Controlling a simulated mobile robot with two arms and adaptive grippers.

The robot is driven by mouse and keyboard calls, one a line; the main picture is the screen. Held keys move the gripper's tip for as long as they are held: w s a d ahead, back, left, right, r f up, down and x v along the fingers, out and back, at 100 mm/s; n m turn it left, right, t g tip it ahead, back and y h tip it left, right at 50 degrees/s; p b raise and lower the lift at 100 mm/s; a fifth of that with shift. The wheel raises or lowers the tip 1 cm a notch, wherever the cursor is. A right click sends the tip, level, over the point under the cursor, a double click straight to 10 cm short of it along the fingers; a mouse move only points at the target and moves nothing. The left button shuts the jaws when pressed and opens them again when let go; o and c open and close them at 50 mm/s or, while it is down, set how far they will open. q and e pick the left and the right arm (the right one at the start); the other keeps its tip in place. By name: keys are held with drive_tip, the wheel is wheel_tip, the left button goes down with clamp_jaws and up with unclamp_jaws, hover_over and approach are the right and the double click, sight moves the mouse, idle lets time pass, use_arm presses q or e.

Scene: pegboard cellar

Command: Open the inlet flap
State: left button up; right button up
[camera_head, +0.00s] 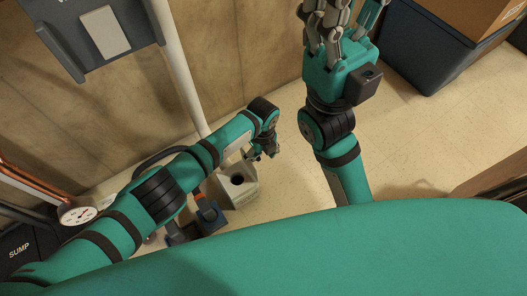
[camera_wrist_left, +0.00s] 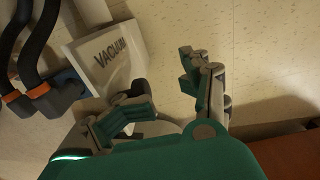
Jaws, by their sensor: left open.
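A pale box (camera_head: 243,190) stands on the floor by the wall, with a dark round spot on its upper face. In the left wrist view the box (camera_wrist_left: 112,62) bears the word VACUUM. I cannot tell whether the dark spot is the inlet flap or an open hole. My left gripper (camera_head: 262,150) is just above and right of the box; its fingers (camera_wrist_left: 164,84) are apart with nothing between them. A dark rounded part shows behind its left finger at the box's edge. My right gripper (camera_head: 343,18) is raised, fingers spread and empty, tips partly cut off.
Dark hoses (camera_wrist_left: 45,50) lie left of the box. A gauge (camera_head: 77,213) is at left. A blue bin (camera_head: 420,45) stands at upper right. Floor between is clear.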

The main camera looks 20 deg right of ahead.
use_arm(q)
drive_tip(key=shift+d+r, duration=0.1)
drive_tip(key=shift+r, duration=0.1)
wheel_tip(320, 180, up, 12)
idle(0.4)
drive_tip(key=shift+f, duration=0.1)
idle(0.4)
